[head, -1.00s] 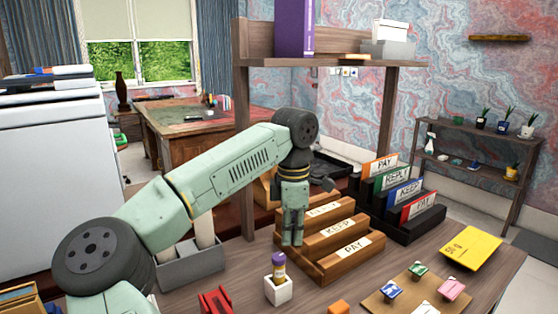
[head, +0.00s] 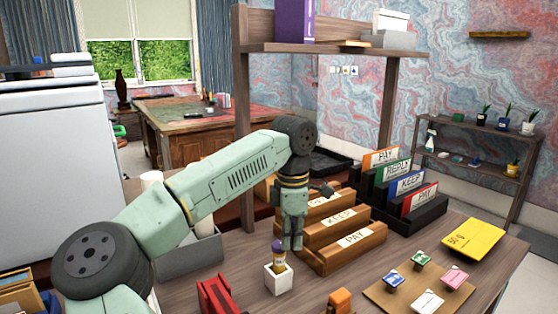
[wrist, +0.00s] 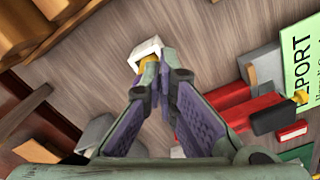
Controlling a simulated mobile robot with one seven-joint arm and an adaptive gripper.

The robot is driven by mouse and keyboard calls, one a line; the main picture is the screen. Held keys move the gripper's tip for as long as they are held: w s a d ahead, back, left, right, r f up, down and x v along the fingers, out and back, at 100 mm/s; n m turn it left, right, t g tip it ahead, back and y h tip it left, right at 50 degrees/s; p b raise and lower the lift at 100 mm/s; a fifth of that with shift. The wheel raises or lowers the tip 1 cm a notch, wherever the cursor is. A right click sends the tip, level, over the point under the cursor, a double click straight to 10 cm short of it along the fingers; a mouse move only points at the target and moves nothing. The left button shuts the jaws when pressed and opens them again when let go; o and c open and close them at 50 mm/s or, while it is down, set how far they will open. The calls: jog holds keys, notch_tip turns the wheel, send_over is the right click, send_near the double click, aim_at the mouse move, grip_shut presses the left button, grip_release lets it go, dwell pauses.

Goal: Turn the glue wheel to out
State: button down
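The glue stick (head: 279,254), with a purple top and a yellowish body, stands upright in a small white holder (head: 278,281) near the front of the desk. My gripper (head: 292,246) points down just behind and right of the stick's top in the head view. Its fingers look close together, with nothing clearly held between them. In the wrist view, the tips of my gripper (wrist: 158,68) overlap the stick; a bit of its yellow body (wrist: 147,66) and the white holder (wrist: 145,48) show past them. The purple top is hidden there, so contact is unclear.
A wooden sorter (head: 343,241) stands close behind my gripper, and a black folder rack (head: 418,217) is behind it. A red object (head: 216,294) and an orange one (head: 340,301) flank the holder. A stamp board (head: 405,293) lies at the right.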

jog(key=shift+w+a+f+p, duration=0.1)
jog(key=shift+w+f+p, duration=0.2)
jog(key=shift+w+p, duration=0.65)
jog(key=shift+w+a+f+p, duration=0.15)
jog(key=shift+w+p, duration=0.25)
jog(key=shift+p, duration=0.7)
jog(key=shift+w, duration=0.1)
notch_tip(320, 180, up, 6)
jog(key=p, duration=0.5)
jog(key=shift+w+d+r, duration=0.15)
jog(key=shift+d+r, duration=0.05)
jog(key=shift+d, duration=0.15)
jog(key=shift+a, duration=0.1)
